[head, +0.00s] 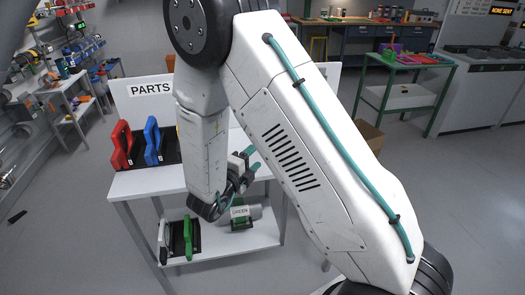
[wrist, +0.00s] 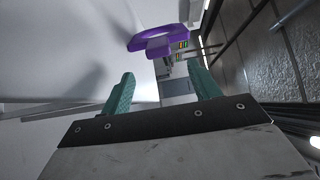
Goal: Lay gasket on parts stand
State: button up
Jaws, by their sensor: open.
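The parts stand (head: 150,182) is a pale two-level table with a "PARTS" sign on its white back panel, left of centre in the head view. A red gasket (head: 121,146) and a blue gasket (head: 152,141) stand upright in a dark rack on its top. My gripper (head: 252,161) is over the stand's right part, partly behind my arm. In the wrist view, its teal fingers (wrist: 162,88) are apart with nothing between them. A purple gasket (wrist: 163,41) shows just beyond the fingertips, apart from them. What supports it is unclear. My arm hides it in the head view.
The stand's lower shelf (head: 220,247) holds a white piece (head: 164,240), a green gasket (head: 188,238) and a grey part labelled "GREEN" (head: 240,213). A green-framed table (head: 405,95) with coloured items stands at the back right. Floor is clear at the front left.

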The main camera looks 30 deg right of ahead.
jog(key=shift+s+a, duration=0.15)
jog(key=shift+a, duration=0.25)
jog(key=shift+a+r+y, duration=0.1)
jog(key=shift+y, duration=0.2)
jog(key=w+y, duration=0.1)
jog(key=w+r+n+y, duration=0.1)
jog(key=w+n+t+y, duration=0.1)
jog(key=shift+w+a+r, duration=0.15)
jog(key=shift+a+r, duration=0.15)
jog(key=shift+a, duration=0.1)
jog(key=s+a+r+n+y, duration=0.2)
jog(key=a+r+n+y, duration=0.6)
jog(key=r+n+y, duration=0.4)
jog(key=s+d+r+n+g, duration=0.1)
jog(key=s+n, duration=0.4)
jog(key=s, duration=0.5)
jog(key=s+d+r+n+g, duration=0.2)
jog(key=s+d+n+g, duration=0.2)
jog(key=s, duration=0.6)
jog(key=s+d+r+n+g, duration=0.2)
jog(key=s+n, duration=0.5)
jog(key=s, duration=0.4)
jog(key=shift+d+g, duration=0.15)
jog(key=shift+g, duration=0.65)
